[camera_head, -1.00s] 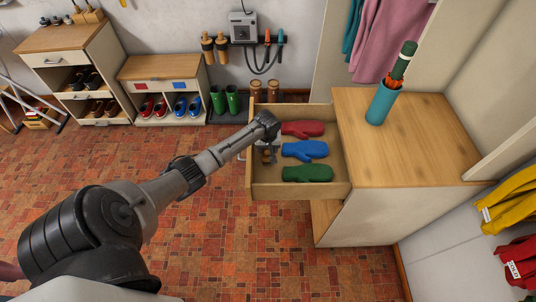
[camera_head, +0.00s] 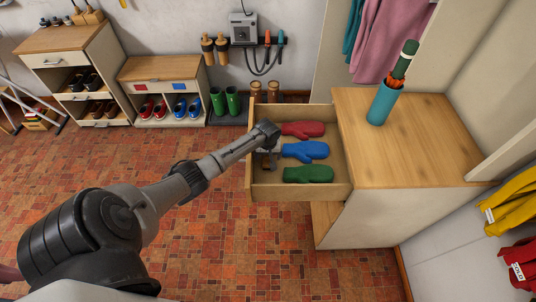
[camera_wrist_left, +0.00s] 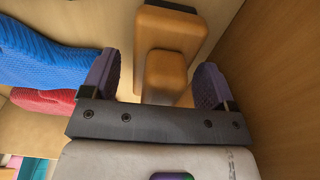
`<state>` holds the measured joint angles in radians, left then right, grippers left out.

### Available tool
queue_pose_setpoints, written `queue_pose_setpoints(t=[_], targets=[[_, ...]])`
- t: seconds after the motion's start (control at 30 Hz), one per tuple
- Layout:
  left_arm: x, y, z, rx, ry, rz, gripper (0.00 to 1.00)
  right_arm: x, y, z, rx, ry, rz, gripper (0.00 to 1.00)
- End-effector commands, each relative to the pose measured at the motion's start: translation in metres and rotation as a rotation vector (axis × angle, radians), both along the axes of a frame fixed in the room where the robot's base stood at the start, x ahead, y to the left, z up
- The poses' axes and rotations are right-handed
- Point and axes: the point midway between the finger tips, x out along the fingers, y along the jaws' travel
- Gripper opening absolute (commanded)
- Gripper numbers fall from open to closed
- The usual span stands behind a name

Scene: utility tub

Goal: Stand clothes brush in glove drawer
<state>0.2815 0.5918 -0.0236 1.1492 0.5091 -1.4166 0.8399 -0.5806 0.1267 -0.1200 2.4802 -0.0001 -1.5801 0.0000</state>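The clothes brush (camera_wrist_left: 168,72), orange-brown with a dark edge, is inside the open glove drawer (camera_head: 300,193), near its front panel. It appears upright, with its narrower part toward the wrist camera; its lower end is hard to see. My left gripper (camera_head: 267,155) reaches down into the drawer and hides most of the brush in the head view. In the left wrist view the gripper (camera_wrist_left: 157,68) is open, its purple-padded fingers on either side of the brush with gaps showing. Red (camera_head: 302,129), blue (camera_head: 305,151) and green (camera_head: 308,174) mittens lie beside it. My right gripper is out of view.
The wooden cabinet top (camera_head: 420,140) is right of the drawer and carries a teal holder (camera_head: 382,104) with an umbrella. Boots (camera_head: 233,101) and a shoe bench (camera_head: 160,88) stand along the back wall. The tiled floor in front is clear.

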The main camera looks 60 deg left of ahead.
Motion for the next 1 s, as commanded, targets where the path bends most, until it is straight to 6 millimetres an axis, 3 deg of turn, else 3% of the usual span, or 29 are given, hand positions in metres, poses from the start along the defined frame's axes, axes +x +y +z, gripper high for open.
queue_pose_setpoints(t=[0.23, 0.37, 0.8, 1.0], targets=[[0.000, 0.000, 0.001, 0.001, -0.001, 0.000, 0.80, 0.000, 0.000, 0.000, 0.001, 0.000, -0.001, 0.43], [0.000, 0.000, 0.012, 0.001, -0.002, 0.000, 0.80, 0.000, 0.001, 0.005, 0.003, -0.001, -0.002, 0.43], [-0.004, -0.006, 0.090, 0.001, -0.003, 0.000, 0.80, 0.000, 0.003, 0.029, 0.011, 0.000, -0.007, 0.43], [-0.006, -0.008, 0.112, 0.000, -0.001, -0.001, 0.80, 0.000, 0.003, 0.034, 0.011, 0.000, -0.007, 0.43]])
